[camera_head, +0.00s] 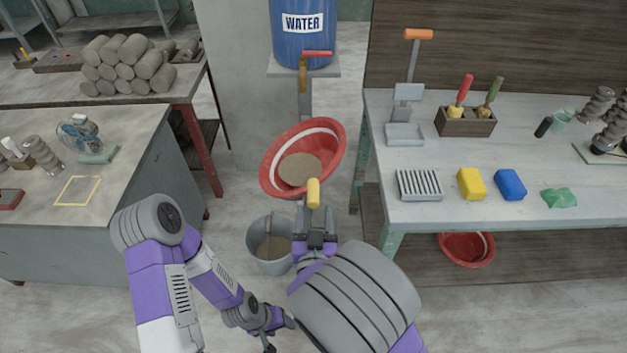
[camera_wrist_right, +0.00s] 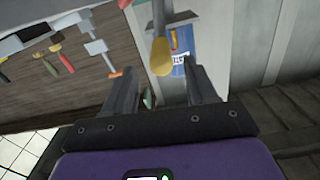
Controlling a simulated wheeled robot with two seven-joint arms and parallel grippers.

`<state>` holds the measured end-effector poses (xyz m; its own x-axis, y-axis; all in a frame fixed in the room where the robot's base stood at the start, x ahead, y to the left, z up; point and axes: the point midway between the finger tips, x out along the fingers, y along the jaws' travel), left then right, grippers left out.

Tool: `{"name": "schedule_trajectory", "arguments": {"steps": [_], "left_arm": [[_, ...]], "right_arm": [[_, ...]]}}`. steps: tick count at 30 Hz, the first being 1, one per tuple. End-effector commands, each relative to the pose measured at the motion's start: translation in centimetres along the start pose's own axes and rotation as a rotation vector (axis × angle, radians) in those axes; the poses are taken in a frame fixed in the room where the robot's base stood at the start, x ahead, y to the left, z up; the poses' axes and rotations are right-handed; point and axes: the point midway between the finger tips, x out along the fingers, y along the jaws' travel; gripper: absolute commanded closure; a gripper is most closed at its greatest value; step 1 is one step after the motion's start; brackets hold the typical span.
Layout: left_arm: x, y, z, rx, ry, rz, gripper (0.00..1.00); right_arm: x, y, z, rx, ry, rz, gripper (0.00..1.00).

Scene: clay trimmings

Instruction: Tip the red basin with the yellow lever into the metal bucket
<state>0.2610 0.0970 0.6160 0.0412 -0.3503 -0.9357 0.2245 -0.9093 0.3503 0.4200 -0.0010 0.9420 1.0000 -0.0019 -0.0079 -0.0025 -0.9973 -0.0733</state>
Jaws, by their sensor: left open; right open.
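The red basin (camera_head: 333,150) hangs on a stand under the water barrel, its rim looking slanted, with grey-brown matter inside. Its yellow lever (camera_head: 313,190) sticks out at the front, and its yellow end shows in the right wrist view (camera_wrist_right: 160,57). My right gripper (camera_head: 316,226) is open just below the lever end; in the wrist view the lever end lies between the lines of the fingers, beyond them, and I see no contact. The metal bucket (camera_head: 257,262) stands on the floor below and left of the basin, with brownish matter inside. My left gripper (camera_head: 280,335) is open, low and empty, near the bottom edge.
A blue water barrel (camera_head: 303,45) with a tap stands behind the basin. A workbench (camera_head: 480,211) with tools and sponges is at right, with another red basin (camera_head: 467,250) on its lower shelf. A grey table (camera_head: 130,165) is at left.

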Motion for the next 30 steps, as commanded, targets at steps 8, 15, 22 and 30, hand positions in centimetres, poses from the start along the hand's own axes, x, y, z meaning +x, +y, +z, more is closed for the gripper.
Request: {"name": "schedule_trajectory", "arguments": {"steps": [8,15,22,30], "left_arm": [[0.4,-0.2,0.0,0.0,-0.001,0.0,0.43],[0.8,-0.3,0.0,0.0,-0.001,0.0,0.43],[0.8,-0.3,0.0,0.0,0.0,0.0,0.43],[0.8,-0.3,0.0,0.0,0.0,0.0,0.43]], "right_arm": [[3.5,-0.1,-0.2,0.002,0.011,0.001,0.43],[6.7,-0.1,-0.2,0.001,0.009,0.0,0.43],[7.4,-0.1,-0.2,0.0,0.007,-0.003,0.43],[7.4,-0.1,-0.2,0.0,0.007,-0.003,0.62]]}}
